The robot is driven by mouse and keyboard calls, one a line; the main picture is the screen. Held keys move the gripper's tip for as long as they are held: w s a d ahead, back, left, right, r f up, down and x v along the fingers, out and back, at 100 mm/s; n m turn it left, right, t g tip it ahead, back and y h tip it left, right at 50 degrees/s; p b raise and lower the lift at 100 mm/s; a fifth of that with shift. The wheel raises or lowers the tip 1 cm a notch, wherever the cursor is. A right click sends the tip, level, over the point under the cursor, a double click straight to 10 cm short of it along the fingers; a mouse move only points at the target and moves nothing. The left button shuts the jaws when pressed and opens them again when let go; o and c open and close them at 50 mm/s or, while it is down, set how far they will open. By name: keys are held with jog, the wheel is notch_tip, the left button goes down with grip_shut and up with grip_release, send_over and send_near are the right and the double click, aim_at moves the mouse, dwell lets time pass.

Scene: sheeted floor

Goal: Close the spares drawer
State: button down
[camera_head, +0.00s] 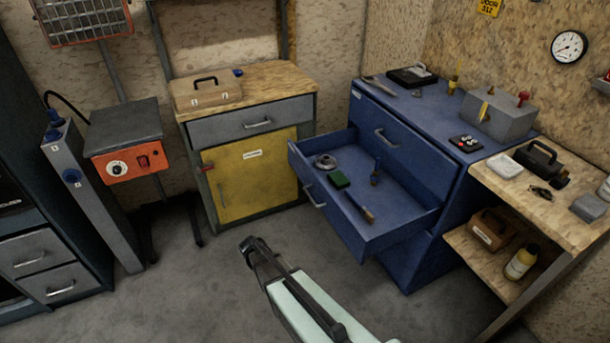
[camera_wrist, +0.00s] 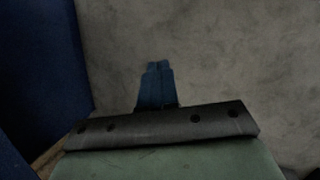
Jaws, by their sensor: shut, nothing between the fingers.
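A blue drawer (camera_head: 362,238) stands pulled out from the blue cabinet (camera_head: 420,262), below a shut upper drawer. It has a grey bar handle (camera_head: 313,197) on its front. Inside lie a grey ring-shaped part, a green block, a small blue item and a wooden-handled tool. I cannot read a label that names it as the spares drawer. My gripper (camera_head: 252,243) is shut and empty, in front of and below the open drawer, apart from it. In the wrist view my gripper (camera_wrist: 157,72) shows its fingers together over bare floor, with a dark blue surface (camera_wrist: 50,60) at the left.
A wooden-topped cabinet (camera_head: 255,95) with a yellow door stands left of the drawer. An orange control box (camera_head: 128,164) on a stand is farther left. A wooden bench (camera_head: 560,215) with a lower shelf stands at the right. The grey floor (camera_head: 200,290) is clear around my gripper.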

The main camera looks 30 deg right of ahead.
jog(key=w+d+r+n+t+h, duration=0.1)
jog(key=w+d+r+n+h, duration=0.2)
jog(key=w, duration=1)
jog(key=n+t+h, duration=0.1)
jog(key=n+h, duration=1)
jog(key=n, duration=0.2)
send_near(312, 172)
jog(key=d, duration=0.6)
jog(key=shift+d, duration=0.4)
jog(key=shift+d, duration=0.1)
